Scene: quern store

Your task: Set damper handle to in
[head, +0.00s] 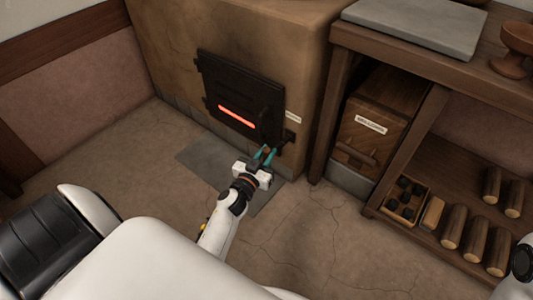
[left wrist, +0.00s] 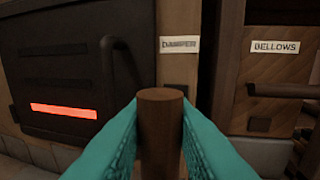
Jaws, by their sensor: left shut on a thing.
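The damper handle (left wrist: 160,112) is a brown wooden rod with a round end, upright in the middle of the left wrist view. My left gripper (head: 266,155) has its teal fingers on both sides of the handle and is shut on it, in front of the stove's lower right corner. The fingers hide the handle's lower part, so how far it is in or out cannot be told. A pale label reading "DAMPER" (left wrist: 179,44) is on the stove wall above and behind the handle. My right gripper is not in view.
The stove's black iron door (head: 240,96) with a glowing red slot is left of the handle. A wooden bellows box (head: 371,118) and a shelf with several wooden cylinders (head: 477,238) stand to the right. A grey floor plate (head: 205,158) lies in front; the floor at left is clear.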

